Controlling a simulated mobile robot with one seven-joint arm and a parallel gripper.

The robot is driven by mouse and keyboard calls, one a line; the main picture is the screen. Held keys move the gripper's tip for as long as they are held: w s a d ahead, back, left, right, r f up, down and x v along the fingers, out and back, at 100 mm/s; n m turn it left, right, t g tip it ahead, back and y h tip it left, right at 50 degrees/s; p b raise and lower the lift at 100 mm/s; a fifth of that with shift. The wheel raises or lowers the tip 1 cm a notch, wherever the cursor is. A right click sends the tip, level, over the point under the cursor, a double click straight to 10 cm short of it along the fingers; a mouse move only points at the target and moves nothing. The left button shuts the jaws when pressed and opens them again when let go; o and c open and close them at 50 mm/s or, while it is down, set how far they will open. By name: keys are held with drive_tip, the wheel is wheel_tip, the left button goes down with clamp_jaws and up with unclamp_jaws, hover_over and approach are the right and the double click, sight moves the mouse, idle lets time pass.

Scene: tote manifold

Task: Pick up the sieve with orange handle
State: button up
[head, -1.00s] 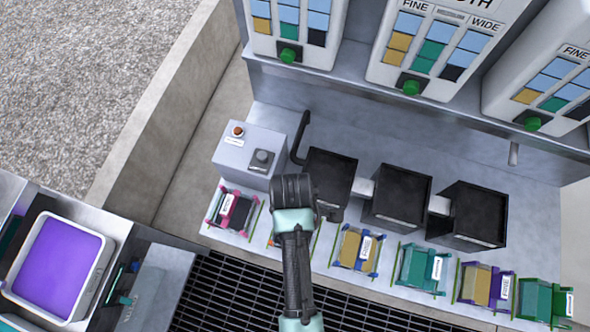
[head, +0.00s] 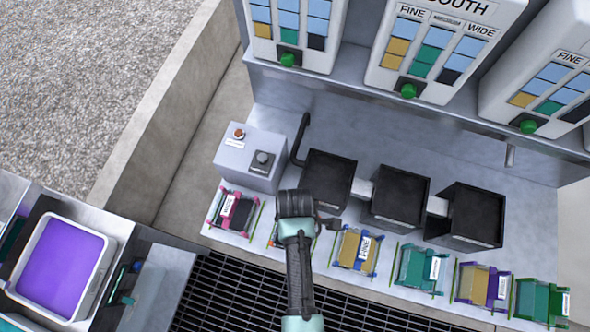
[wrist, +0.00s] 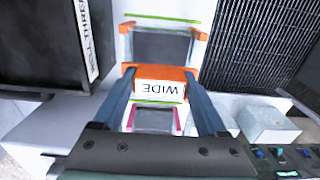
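The sieve with the orange handle (wrist: 160,73) lies below my gripper in the wrist view. Its handle bears a "WIDE" label, and a dark mesh panel in an orange-cornered frame lies beyond it. My gripper (wrist: 160,80) is open, with its two blue-grey fingers spread toward the left and right ends of the handle. I cannot tell whether the fingertips touch it. In the head view my gripper (head: 294,204) hides most of this sieve; only a bit of orange (head: 271,240) shows beside it.
A pink-handled sieve (head: 234,212) stands to the left; a blue-and-tan sieve (head: 354,250) and several others stand to the right. Black bins (head: 400,197) stand behind the row. A grey control box (head: 249,157) is at back left. A dark grating (head: 240,297) lies in front.

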clamp_jaws()
drive_tip(key=shift+r, duration=0.1)
